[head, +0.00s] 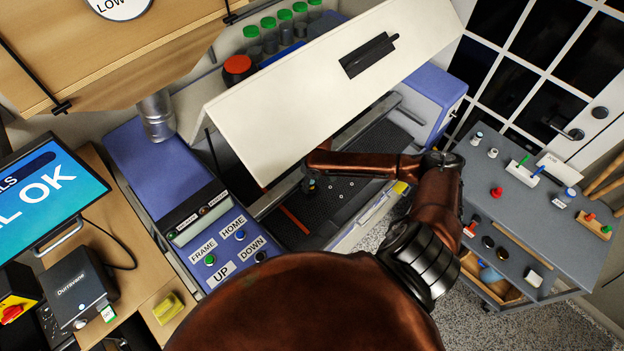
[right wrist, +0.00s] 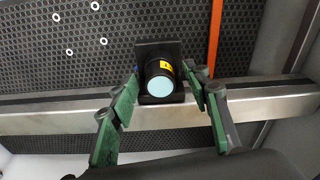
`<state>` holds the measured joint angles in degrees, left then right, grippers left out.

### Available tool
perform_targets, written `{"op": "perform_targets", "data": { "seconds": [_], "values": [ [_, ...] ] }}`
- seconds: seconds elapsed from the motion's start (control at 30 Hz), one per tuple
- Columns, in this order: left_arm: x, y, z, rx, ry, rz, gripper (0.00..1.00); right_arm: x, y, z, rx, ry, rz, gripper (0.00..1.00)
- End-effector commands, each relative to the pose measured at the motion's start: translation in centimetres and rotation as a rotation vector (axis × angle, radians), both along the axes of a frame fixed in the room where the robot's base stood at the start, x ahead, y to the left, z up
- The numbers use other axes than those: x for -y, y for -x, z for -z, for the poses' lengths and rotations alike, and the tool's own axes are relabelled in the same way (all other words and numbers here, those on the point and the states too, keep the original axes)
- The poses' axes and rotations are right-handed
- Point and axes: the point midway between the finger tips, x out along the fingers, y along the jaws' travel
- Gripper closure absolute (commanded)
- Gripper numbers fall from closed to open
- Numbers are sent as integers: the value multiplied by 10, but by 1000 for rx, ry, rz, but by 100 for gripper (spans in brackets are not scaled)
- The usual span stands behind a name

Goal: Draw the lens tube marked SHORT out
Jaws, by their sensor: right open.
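A black lens tube (right wrist: 160,78) with a pale blue glass end and a small yellow label sits in a black square holder (right wrist: 172,48) on a metal rail, in the right wrist view. The label is too small to read. My right gripper (right wrist: 163,90) is open, with one green finger on each side of the tube; I cannot tell whether they touch it. In the head view my right gripper (head: 311,184) is inside the machine under the raised white lid, and the tube cannot be made out there. My left gripper is not in view.
The white lid (head: 320,85) overhangs the bay. The metal rail (right wrist: 60,117) runs across a perforated black bed (right wrist: 40,60), with an orange strip (right wrist: 215,40) beside the holder. A button panel (head: 225,245) is left of the bay; a grey cart (head: 540,200) with small parts stands right.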

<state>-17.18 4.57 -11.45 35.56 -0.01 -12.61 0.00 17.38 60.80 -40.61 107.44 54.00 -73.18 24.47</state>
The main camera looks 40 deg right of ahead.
Motion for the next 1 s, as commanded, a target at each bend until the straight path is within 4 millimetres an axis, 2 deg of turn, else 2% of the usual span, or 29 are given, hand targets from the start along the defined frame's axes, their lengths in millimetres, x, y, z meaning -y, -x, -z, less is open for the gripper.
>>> {"op": "perform_targets", "data": {
  "seconds": [0.17,0.8,0.83,1.0],
  "values": [
    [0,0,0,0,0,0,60,0,0,0,0,0,0,57],
    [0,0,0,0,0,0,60,0,0,0,0,0,1,100],
    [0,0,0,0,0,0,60,0,0,-1,0,1,1,79],
    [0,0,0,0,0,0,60,1,0,-1,0,1,1,91]
  ]
}}
